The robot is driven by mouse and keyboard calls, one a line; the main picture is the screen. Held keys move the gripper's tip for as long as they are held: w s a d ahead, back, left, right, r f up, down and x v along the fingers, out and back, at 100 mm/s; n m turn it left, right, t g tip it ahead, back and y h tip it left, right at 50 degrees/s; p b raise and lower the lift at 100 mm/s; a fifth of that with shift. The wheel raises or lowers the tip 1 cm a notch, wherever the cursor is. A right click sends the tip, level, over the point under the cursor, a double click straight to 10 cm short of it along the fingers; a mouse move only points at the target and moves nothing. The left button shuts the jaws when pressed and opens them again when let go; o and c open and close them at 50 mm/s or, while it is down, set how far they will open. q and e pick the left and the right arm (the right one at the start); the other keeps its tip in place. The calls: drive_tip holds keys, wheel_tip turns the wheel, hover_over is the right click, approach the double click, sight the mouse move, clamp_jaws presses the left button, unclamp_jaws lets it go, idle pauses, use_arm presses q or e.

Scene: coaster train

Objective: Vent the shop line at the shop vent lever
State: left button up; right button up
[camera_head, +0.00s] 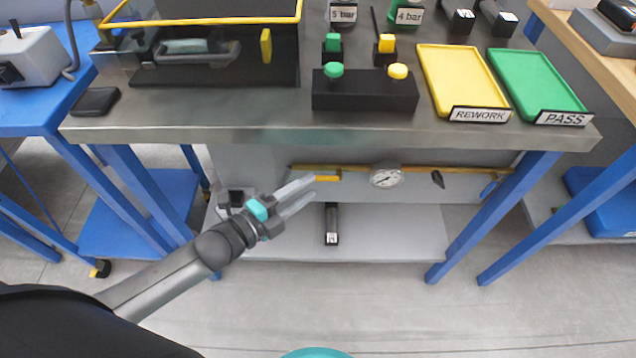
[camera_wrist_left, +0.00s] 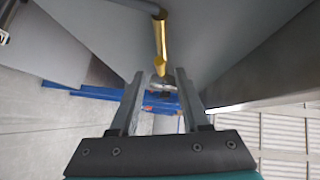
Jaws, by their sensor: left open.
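A yellow pipe (camera_head: 355,169) with a round gauge (camera_head: 386,177) runs under the workbench top. A yellow lever (camera_head: 326,179) sits at its left part, a black lever (camera_head: 437,179) right of the gauge, and a blue lever (camera_head: 489,187) at the right end. I cannot read which is the shop vent lever. My left gripper (camera_head: 311,187) is open and empty under the bench, its fingertips close to the yellow lever. In the left wrist view the yellow pipe (camera_wrist_left: 160,38) lies ahead, beyond the open fingers (camera_wrist_left: 160,76); contact is not visible. My right gripper is not in view.
The bench top (camera_head: 250,118) overhangs the pipe. A dark cylinder (camera_head: 331,224) stands on the lower shelf (camera_head: 385,238). Blue legs (camera_head: 490,220) flank the space. A yellow tray (camera_head: 462,75) and green tray (camera_head: 537,78) lie on top. The floor in front is clear.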

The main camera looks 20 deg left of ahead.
sight(320, 180)
use_arm(q)
drive_tip(key=shift+b+x, duration=0.55)
drive_tip(key=shift+x, duration=1.45)
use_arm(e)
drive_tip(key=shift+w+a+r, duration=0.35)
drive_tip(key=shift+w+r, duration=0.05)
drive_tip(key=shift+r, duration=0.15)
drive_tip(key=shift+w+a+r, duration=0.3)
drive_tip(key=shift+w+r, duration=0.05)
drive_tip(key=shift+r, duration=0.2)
use_arm(q)
clamp_jaws()
